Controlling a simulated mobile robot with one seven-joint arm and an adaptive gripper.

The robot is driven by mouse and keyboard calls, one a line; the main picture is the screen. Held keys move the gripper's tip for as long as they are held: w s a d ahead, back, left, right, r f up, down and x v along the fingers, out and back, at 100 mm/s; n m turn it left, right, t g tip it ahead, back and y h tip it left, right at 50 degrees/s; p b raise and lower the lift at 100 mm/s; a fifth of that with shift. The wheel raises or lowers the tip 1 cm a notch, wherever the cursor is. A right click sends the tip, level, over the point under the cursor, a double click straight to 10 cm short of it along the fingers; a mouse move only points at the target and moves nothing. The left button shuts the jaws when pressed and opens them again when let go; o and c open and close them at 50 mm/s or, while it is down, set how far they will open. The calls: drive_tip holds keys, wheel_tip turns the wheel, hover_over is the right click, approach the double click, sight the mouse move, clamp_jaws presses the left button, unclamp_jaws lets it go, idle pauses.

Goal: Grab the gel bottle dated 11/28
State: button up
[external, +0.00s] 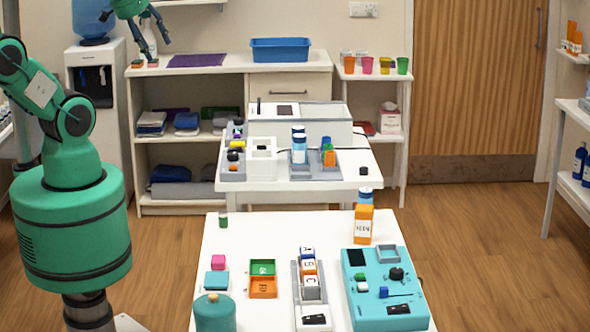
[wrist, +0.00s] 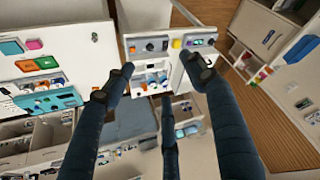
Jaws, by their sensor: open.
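My gripper (external: 150,38) is open and empty at the upper left of the external view, high in front of the back shelf unit. In the wrist view its dark fingers (wrist: 158,72) are spread with nothing between them. An orange bottle (external: 363,226) with a white label stands at the back right of the near table; its print is too small to read surely. A blue-capped bottle (external: 365,194) shows just behind it. A blue and white bottle (external: 299,152) stands on the middle table. I cannot tell which bottle bears 11/28. My gripper is far from these bottles.
The near table (external: 235,235) also holds a teal case (external: 385,310), green and orange trays (external: 263,279) and a grey rack of lettered blocks (external: 310,275). A blue bin (external: 280,50) sits on the back shelf unit. Dark blue bottles (external: 580,162) stand on the right shelf.

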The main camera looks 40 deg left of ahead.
drive_tip(key=shift+w, duration=0.1)
drive_tip(key=w+d+g+b, duration=0.1)
drive_tip(key=w+d, duration=0.7)
drive_tip(key=w, duration=0.6)
drive_tip(key=m+g+b, duration=0.1)
drive_tip(key=g+b, duration=0.2)
drive_tip(key=b, duration=0.1)
hover_over(365, 190)
drive_tip(key=s, duration=0.2)
drive_tip(key=f, duration=3.1)
drive_tip(key=shift+w+a, duration=0.25)
drive_tip(key=shift+d+f, duration=0.15)
drive_tip(key=shift+d, duration=0.05)
drive_tip(key=shift+f, duration=0.1)
drive_tip(key=shift+w+f+b, duration=0.2)
drive_tip(key=shift+f+b, duration=0.05)
drive_tip(key=shift+f, duration=1.15)
drive_tip(key=shift+w+f+b, duration=0.2)
drive_tip(key=shift+f, duration=1.15)
drive_tip(key=shift+w+f+b, duration=0.2)
drive_tip(key=shift+f+b, duration=0.05)
drive_tip(key=shift+f, duration=1.15)
